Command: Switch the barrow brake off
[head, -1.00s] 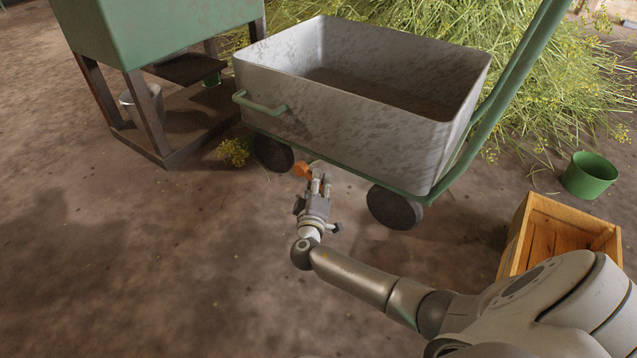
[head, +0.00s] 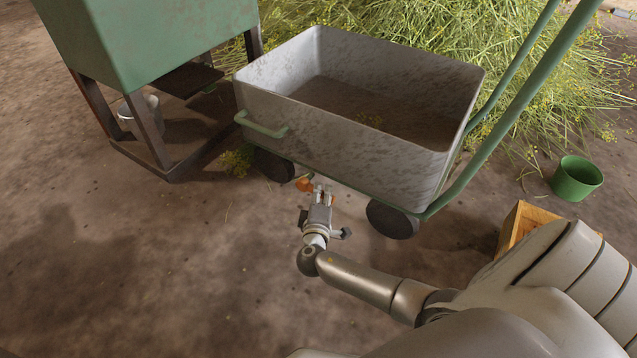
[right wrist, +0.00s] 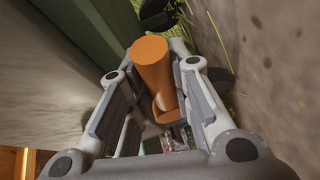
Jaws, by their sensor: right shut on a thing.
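The grey metal barrow (head: 340,130) stands in the middle of the head view on dark wheels, with a green frame and handle. Its orange brake lever (head: 305,185) shows low on the near side, between the two near wheels. My right gripper (head: 323,190) is at the lever, below the barrow's edge. In the right wrist view, the orange lever (right wrist: 154,70) stands between the two finger pads, and the gripper is shut on it. The lever's lower end is partly hidden by the fingers. My left gripper is not in view.
A green still box on dark legs (head: 150,35) stands at the left, with a metal bucket (head: 140,113) under it. Cut herbs (head: 420,30) are heaped behind the barrow. A green pot (head: 577,180) and a wooden crate (head: 522,222) are at the right. The floor at left front is clear.

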